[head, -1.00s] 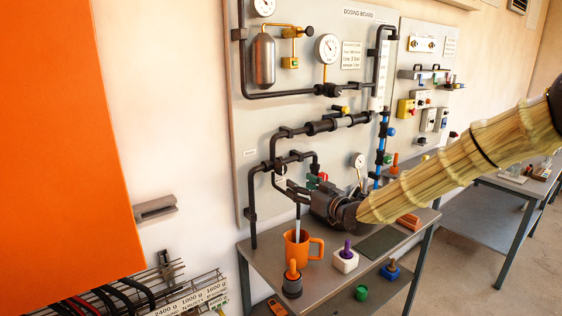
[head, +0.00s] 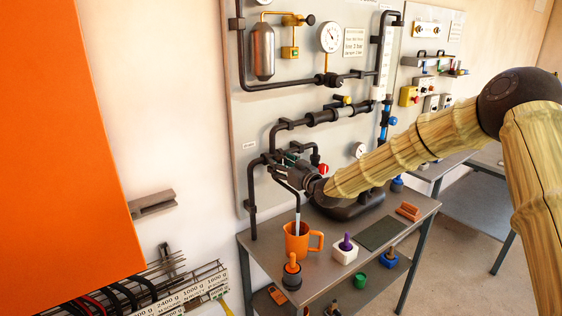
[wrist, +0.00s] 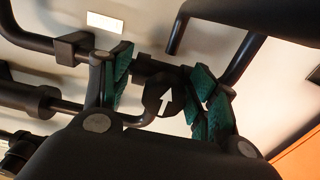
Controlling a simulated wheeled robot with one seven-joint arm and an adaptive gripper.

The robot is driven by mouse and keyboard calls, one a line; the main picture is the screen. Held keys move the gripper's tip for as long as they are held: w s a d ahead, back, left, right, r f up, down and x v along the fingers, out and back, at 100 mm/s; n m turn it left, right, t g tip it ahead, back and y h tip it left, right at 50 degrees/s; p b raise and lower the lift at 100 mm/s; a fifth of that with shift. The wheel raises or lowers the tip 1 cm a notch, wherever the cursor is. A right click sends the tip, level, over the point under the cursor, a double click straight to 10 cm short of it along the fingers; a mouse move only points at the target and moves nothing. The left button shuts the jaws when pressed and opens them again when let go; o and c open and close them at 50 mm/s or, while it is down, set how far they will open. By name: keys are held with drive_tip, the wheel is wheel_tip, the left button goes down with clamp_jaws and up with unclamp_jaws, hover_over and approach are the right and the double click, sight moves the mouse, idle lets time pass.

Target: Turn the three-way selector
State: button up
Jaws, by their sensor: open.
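The three-way selector (wrist: 160,98) is a black knob with a white arrow, set on black piping. The arrow points up in the wrist view. My gripper (wrist: 165,82) is open, with a green-padded finger on each side of the knob. In the wrist view a gap shows between the knob and the pads; depth and contact are hard to judge. In the head view my gripper (head: 280,168) is up at the lower left pipes of the dosing board (head: 262,112), and it hides the selector there.
A bench (head: 262,250) below carries an orange mug (head: 298,243), a white block with a purple peg (head: 344,252) and a dark mat (head: 380,233). Black pipes (head: 252,195) run close around my gripper. An orange panel (head: 60,150) fills the left.

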drive_tip(key=shift+s+a+r, duration=0.15)
drive_tip(key=shift+s+r, duration=0.65)
drive_tip(key=shift+w+f, duration=0.6)
drive_tip(key=shift+w, duration=0.05)
drive_tip(key=c, duration=0.8)
drive_tip(key=shift+s+a+r, duration=0.1)
drive_tip(key=shift+r, duration=0.05)
drive_tip(key=shift+c, duration=1.1)
drive_tip(key=shift+r, duration=0.25)
